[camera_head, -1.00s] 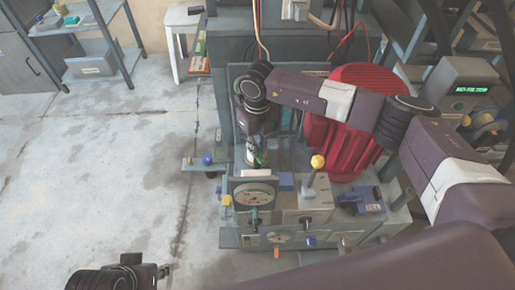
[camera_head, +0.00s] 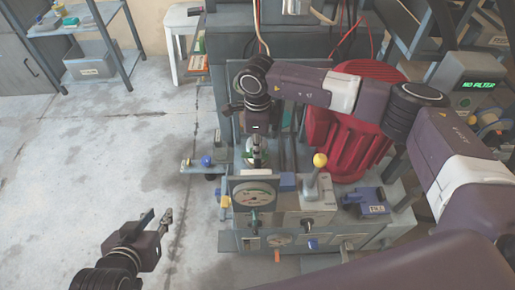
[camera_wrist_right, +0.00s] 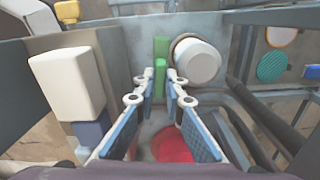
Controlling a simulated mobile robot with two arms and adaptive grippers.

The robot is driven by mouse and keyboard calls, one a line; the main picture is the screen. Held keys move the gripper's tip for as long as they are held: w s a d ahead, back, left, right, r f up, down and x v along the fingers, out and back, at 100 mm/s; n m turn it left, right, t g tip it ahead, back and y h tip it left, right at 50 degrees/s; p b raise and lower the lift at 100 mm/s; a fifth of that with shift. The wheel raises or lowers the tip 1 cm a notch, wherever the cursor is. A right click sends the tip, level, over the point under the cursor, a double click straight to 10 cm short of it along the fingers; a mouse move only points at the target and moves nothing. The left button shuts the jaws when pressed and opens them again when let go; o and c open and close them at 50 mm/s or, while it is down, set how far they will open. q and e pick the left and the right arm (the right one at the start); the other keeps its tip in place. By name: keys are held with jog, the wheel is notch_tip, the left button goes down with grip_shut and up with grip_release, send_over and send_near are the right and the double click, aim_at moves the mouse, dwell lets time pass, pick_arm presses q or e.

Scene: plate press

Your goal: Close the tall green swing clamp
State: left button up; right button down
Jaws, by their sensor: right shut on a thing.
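The green swing clamp shows in the right wrist view as an upright green bar (camera_wrist_right: 160,75) at the tips of my right gripper (camera_wrist_right: 161,88). The blue-padded fingers are shut on it. In the head view my right gripper (camera_head: 256,150) points down behind the round gauge on the press, and the clamp is mostly hidden there by the gripper and wrist. My left gripper (camera_head: 156,219) is over the floor at the lower left, open and empty, with its fingers apart.
The press carries a dial gauge (camera_head: 254,195), a yellow-knobbed lever (camera_head: 318,175) and a blue block (camera_head: 370,200). A ribbed red housing (camera_head: 345,150) stands behind right. A white cylinder (camera_wrist_right: 196,60) sits close beside the clamp. The floor (camera_head: 100,160) at left is clear.

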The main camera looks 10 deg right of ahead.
pick_arm(q)
jog(key=shift+w+d+r+t, duration=0.2)
jog(key=shift+w+r+t, duration=0.1)
jog(key=shift+w+r, duration=0.25)
jog(key=shift+w+d+r+t, duration=0.2)
jog(key=shift+w+r+t, duration=0.1)
jog(key=shift+w+r, duration=0.15)
pick_arm(e)
jog(key=shift+n, duration=0.7)
jog(key=c, duration=2)
grip_release()
notch_tip(320, 180, up, 12)
